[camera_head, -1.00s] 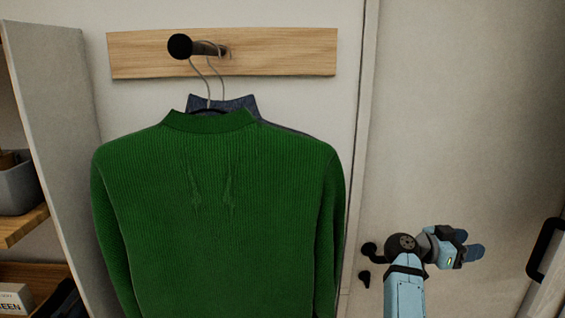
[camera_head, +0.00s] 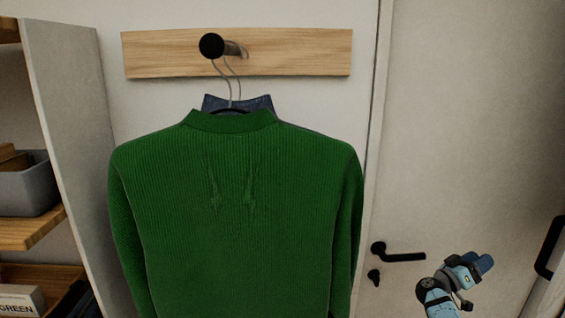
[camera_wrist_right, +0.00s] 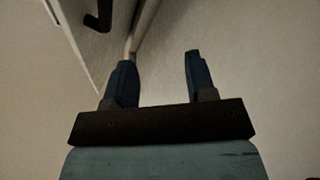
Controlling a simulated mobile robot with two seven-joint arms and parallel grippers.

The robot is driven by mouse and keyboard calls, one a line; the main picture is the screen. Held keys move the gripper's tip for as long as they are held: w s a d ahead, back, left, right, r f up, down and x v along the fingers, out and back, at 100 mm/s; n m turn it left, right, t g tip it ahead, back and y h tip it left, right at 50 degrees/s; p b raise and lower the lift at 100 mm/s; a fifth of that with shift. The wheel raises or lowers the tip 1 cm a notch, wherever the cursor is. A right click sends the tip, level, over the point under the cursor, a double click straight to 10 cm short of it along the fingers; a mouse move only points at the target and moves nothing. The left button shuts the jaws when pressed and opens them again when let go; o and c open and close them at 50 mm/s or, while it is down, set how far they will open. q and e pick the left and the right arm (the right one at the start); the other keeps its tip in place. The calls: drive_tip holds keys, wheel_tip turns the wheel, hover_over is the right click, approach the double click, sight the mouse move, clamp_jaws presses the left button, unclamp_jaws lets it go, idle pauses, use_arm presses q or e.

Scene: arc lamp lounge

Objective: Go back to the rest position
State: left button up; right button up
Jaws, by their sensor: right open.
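My right gripper (camera_head: 482,263) is at the lower right of the head view, in front of the pale door and right of the green sweater (camera_head: 240,190). In the right wrist view its two blue fingers (camera_wrist_right: 156,80) stand apart with nothing between them. The sweater hangs on a wire hanger (camera_head: 232,80) from a black peg (camera_head: 212,46), over a dark blue garment (camera_head: 238,103) that shows at the collar. My right gripper is apart from the sweater. My left gripper is not in view.
The peg sits on a wooden board (camera_head: 300,52) on the wall. A door (camera_head: 460,140) with a black lever handle (camera_head: 405,257) is beside my right arm. Shelves with a grey bin (camera_head: 28,190) stand at the left. A black handle (camera_head: 549,247) is at the right edge.

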drive_tip(key=s+d+f+n+t, duration=0.15)
drive_tip(key=d+f+n, duration=0.25)
drive_tip(key=d, duration=0.5)
drive_tip(key=w+a+f+n+t+y, duration=0.7)
drive_tip(key=w+a+n+t+y, duration=0.3)
drive_tip(key=y, duration=0.8)
wheel_tip(320, 180, down, 9)
drive_tip(key=s+m+g, duration=0.1)
drive_tip(key=m+g, duration=0.3)
drive_tip(key=g, duration=0.2)
drive_tip(key=s+a+f+y, duration=0.2)
drive_tip(key=s+a+f, duration=0.4)
drive_tip(key=s+a, duration=0.2)
drive_tip(key=s+a+f+n+y, duration=0.1)
drive_tip(key=s+a+f+y, duration=0.1)
drive_tip(key=s+a, duration=0.75)
drive_tip(key=s+a+f+n+y, duration=0.1)
drive_tip(key=s+a+f, duration=0.2)
drive_tip(key=s+a, duration=0.65)
drive_tip(key=s+a+r+y+p, duration=0.1)
drive_tip(key=s+a+r+p, duration=0.1)
drive_tip(key=s+r, duration=0.3)
drive_tip(key=s+a+r+y+p, duration=0.1)
drive_tip(key=s+a+r, duration=0.4)
drive_tip(key=s, duration=0.9)
drive_tip(key=shift+a+r+m+p, duration=0.3)
drive_tip(key=shift+r+p, duration=0.05)
drive_tip(key=shift+r, duration=0.25)
